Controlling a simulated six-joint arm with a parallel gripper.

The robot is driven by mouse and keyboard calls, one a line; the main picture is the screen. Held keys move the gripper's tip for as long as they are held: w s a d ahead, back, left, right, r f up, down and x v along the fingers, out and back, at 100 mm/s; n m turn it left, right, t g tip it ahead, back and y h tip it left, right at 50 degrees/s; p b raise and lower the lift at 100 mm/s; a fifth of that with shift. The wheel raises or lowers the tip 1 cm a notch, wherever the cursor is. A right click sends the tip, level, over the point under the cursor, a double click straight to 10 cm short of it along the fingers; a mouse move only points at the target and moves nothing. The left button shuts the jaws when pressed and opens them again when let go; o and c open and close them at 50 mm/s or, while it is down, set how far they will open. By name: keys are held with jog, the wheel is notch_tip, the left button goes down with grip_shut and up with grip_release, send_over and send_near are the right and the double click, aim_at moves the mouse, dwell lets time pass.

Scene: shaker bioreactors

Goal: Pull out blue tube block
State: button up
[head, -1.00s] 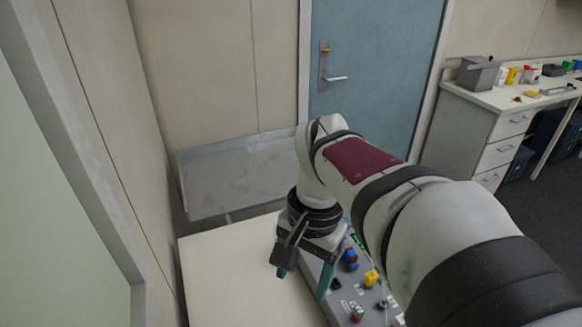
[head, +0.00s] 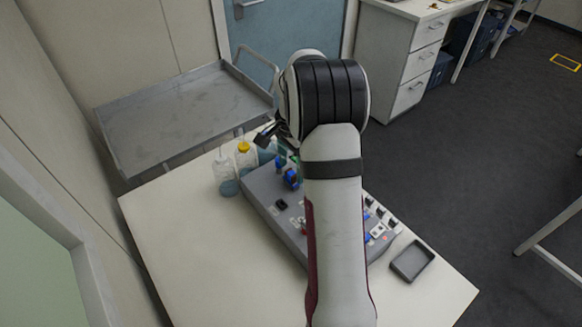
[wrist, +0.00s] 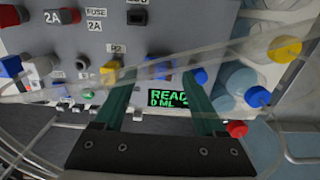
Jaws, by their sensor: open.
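A grey device panel (wrist: 75,45) fills much of the wrist view and bears several small blue pieces. One blue block (wrist: 160,68) is between my fingertips in the picture, above the green display (wrist: 168,98). Another blue piece (wrist: 199,76) is by the right fingertip. I cannot tell which is the tube block. A clear tube (wrist: 225,58) crosses the view. My gripper (wrist: 160,76) has teal fingers spread apart with nothing held; contact with the panel is unclear. In the head view my arm hides most of the gripper, and blue pieces show on the device (head: 291,178).
Bottles stand beside the device, one with a yellow cap (head: 243,147), seen also in the wrist view (wrist: 285,48). Blue (wrist: 257,97) and red caps (wrist: 236,129) are near the right finger. A dark tray (head: 412,261) lies right of the device. The table's front left is clear.

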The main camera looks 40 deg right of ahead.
jog(key=shift+f, duration=0.9)
grip_shut()
jog(key=shift+r, duration=0.2)
jog(key=shift+r, duration=0.55)
jog(key=shift+r, duration=0.65)
